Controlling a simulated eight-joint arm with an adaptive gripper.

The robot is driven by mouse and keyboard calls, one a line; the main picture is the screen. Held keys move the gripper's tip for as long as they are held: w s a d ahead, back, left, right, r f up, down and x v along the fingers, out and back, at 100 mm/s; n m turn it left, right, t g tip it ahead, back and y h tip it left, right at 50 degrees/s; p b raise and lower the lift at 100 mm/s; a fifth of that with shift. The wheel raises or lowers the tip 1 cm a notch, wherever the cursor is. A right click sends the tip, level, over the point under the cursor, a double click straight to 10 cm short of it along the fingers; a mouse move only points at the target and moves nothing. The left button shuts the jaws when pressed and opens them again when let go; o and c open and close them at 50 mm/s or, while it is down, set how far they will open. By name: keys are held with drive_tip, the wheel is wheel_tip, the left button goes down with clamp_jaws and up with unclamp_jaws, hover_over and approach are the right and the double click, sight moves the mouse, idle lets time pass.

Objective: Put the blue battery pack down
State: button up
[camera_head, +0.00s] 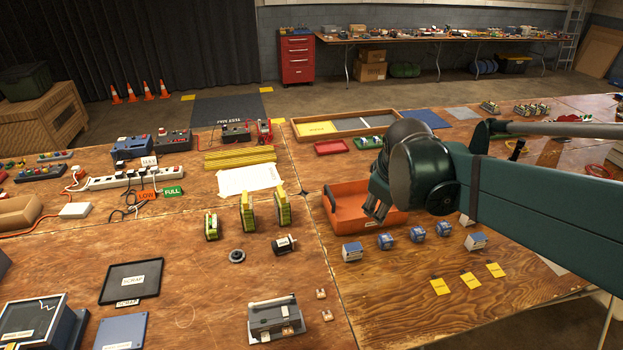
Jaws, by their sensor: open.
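My gripper (376,211) points down over the orange tray (348,187), near its front right part. Its jaws are open, and I see nothing between them. Several small blue and white packs stand on the wooden table just in front of the tray: one at the left (352,251), smaller ones in the middle (386,241), and one at the right (475,241). They are apart from my gripper. I cannot tell which of them is the blue battery pack. My arm hides part of the tray's right side.
Yellow labels (470,280) lie at the front right. A black SCRAP tray (131,281) lies at the left. The table's front middle has bare wood.

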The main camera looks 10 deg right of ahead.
drive_tip(key=s+a+m+t+y, duration=0.2)
drive_tip(key=s+a+m, duration=0.4)
drive_tip(key=s+a, duration=0.6)
drive_tip(key=shift+s+a+f, duration=0.15)
drive_tip(key=shift+s+f, duration=0.2)
drive_tip(key=shift+s, duration=0.15)
drive_tip(key=o, duration=1.1)
drive_tip(key=shift+w+f+m, duration=0.15)
drive_tip(key=shift+m, duration=0.15)
drive_tip(key=o, duration=0.7)
drive_tip(key=shift+w+d+f+m, duration=0.25)
drive_tip(key=shift+w+f+m, duration=0.15)
drive_tip(key=shift+w+f, duration=0.1)
drive_tip(key=shift+o, duration=0.5)
drive_tip(key=w+d+f+m, duration=0.4)
drive_tip(key=w+f+m, duration=0.2)
drive_tip(key=f+m, duration=0.1)
drive_tip(key=shift+w+d+f+m+t, duration=0.2)
drive_tip(key=shift+d+f+m+t, duration=0.15)
drive_tip(key=shift+f, duration=0.45)
drive_tip(key=w+d+f+m+t, duration=0.1)
drive_tip(key=d+f+m, duration=0.5)
drive_tip(key=f+m, duration=0.3)
drive_tip(key=shift+f+b, duration=0.15)
drive_tip(key=shift+b, duration=0.15)
drive_tip(key=shift+w+f, duration=0.15)
drive_tip(key=shift+w, duration=0.1)
